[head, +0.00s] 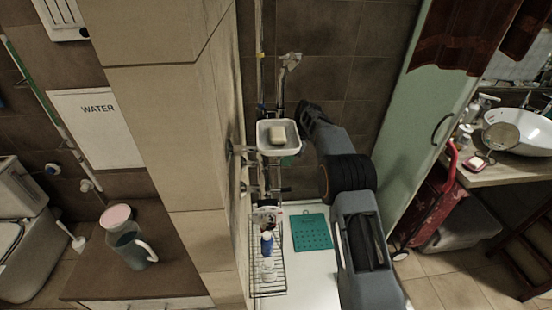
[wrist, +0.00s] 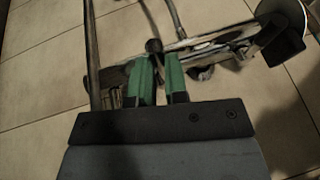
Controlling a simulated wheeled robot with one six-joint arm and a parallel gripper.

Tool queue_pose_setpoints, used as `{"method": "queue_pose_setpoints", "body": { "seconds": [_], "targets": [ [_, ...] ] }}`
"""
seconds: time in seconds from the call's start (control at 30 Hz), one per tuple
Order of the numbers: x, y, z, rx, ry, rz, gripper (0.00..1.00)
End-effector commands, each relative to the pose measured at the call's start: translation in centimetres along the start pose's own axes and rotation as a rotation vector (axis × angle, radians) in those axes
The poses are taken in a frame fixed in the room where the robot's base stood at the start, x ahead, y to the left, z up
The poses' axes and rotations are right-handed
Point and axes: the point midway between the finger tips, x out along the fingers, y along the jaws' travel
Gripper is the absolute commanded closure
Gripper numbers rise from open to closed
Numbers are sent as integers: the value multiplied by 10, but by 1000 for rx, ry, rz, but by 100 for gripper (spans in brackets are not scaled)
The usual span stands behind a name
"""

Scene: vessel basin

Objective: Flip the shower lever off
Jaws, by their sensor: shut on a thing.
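The shower lever (wrist: 154,46) shows in the wrist view as a thin stem with a dark round knob. It rises between the two green fingers of my gripper (wrist: 159,80), which is shut on it. The metal mixer bar (wrist: 205,44) runs behind the fingers, and a pipe stands at the left. In the head view my arm reaches up in front of the shower wall. My gripper is mostly hidden behind the soap dish (head: 262,138); only a bit of green shows below it. The lever itself cannot be made out there.
The white soap dish holds a pale bar of soap (head: 277,134). A wire rack (head: 254,262) with bottles hangs below it. A teal mat (head: 311,232) lies on the white shower floor. A tiled wall edge (head: 195,150) stands at the left, a pale green panel (head: 415,140) at the right.

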Motion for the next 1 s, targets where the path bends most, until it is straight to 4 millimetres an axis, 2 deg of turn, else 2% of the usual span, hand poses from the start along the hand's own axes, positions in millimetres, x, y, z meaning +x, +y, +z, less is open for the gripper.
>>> {"method": "queue_pose_setpoints", "body": {
  "seconds": [0.4, 0.43, 0.67, 0.83, 1.0],
  "targets": [
    [-1, 0, -5, -14, 3, 5, 100],
    [-1, 0, -5, -14, 3, 5, 84],
    [-3, 0, 3, -5, 4, 5, 62],
    [-6, 0, 12, -3, 11, 7, 61],
    [-13, -1, 12, -3, 12, 6, 61]
  ]
}}
